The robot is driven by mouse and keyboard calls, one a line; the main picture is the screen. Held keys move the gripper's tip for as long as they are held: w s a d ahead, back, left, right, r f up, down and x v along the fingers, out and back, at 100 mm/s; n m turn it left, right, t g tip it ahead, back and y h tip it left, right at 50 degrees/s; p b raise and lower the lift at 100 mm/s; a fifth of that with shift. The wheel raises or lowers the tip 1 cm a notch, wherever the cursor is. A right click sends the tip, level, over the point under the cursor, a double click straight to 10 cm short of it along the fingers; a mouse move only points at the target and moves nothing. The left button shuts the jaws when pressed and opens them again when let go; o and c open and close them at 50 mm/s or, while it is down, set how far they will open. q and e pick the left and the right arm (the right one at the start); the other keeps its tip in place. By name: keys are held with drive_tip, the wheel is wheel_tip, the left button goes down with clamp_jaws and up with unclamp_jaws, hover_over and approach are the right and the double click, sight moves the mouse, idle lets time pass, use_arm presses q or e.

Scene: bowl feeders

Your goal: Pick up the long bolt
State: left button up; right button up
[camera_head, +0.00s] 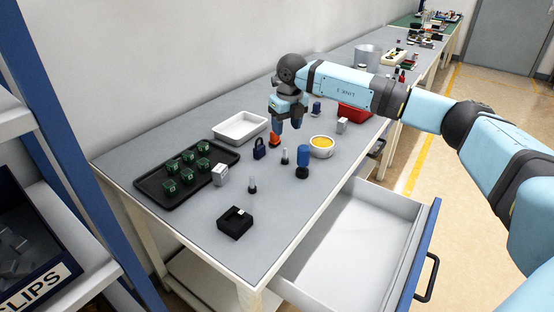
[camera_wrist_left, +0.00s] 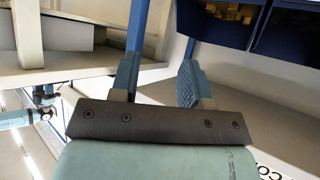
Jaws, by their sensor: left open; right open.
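Two small upright bolt-like pieces with dark bases stand on the grey workbench (camera_head: 215,215). One grey piece (camera_head: 285,156) is near the middle, and another grey piece (camera_head: 252,186) is closer to the front. I cannot tell for sure which is the long bolt. My right gripper (camera_head: 288,124) is open, pointing down above the bench, beyond both pieces. An orange-red piece (camera_head: 275,140) is just below its left finger. My left gripper (camera_wrist_left: 158,80) is open and empty in the left wrist view, near a shelf; it is not in the head view.
A blue-topped cylinder (camera_head: 304,158), a dark padlock (camera_head: 259,150) and a bowl with yellow contents (camera_head: 321,146) stand close by. A black tray (camera_head: 160,190) with green cubes, a white tray (camera_head: 240,126) and a black box (camera_head: 235,222) are around. An open drawer (camera_head: 350,240) juts out in front.

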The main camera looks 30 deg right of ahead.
sight(285, 149)
drive_tip(key=f, duration=0.6)
drive_tip(key=shift+w+f, duration=0.3)
drive_tip(key=shift+w, duration=0.05)
drive_tip(key=shift+w+d+f+b, duration=0.1)
drive_tip(key=shift+w+f+b, duration=0.1)
drive_tip(key=shift+f, duration=0.7)
drive_tip(key=shift+w+d+f+b, duration=0.15)
drive_tip(key=shift+f+b, duration=0.05)
drive_tip(key=shift+f, duration=0.65)
drive_tip(key=shift+w+d+f+b, duration=0.1)
drive_tip(key=shift+w+f+b, duration=0.1)
drive_tip(key=shift+f, duration=0.7)
drive_tip(key=c, duration=1)
